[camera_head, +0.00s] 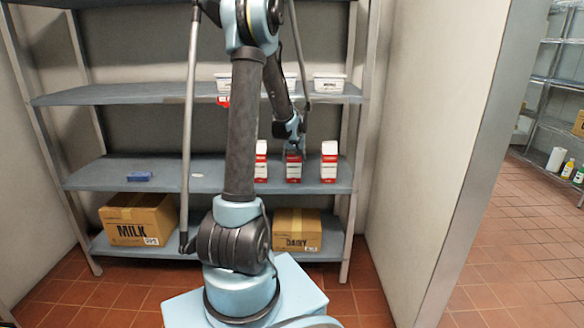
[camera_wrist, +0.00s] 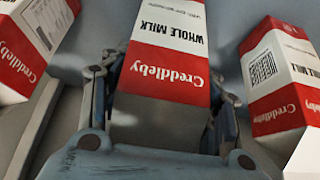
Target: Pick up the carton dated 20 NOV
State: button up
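Three red-and-white milk cartons stand in a row on the middle shelf: a left one (camera_head: 261,162), a middle one (camera_head: 294,170) and a right one (camera_head: 329,162). My gripper (camera_head: 294,148) is at the middle carton. In the wrist view, the middle carton (camera_wrist: 165,65), marked Creddleby Whole Milk, lies between the two fingers of my gripper (camera_wrist: 165,95). The fingers look spread, with a narrow gap on the right side. The neighbouring cartons show at the left (camera_wrist: 28,45) and right (camera_wrist: 280,75). I cannot read a date on any carton.
The middle shelf (camera_head: 100,178) has a blue item (camera_head: 139,176) at its left. White tubs (camera_head: 329,82) stand on the shelf above. A MILK box (camera_head: 138,220) and a DAIRY box (camera_head: 297,230) are below. The neighbouring cartons flank my fingers closely.

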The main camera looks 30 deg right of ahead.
grip_shut()
jog(key=shift+r, duration=0.1)
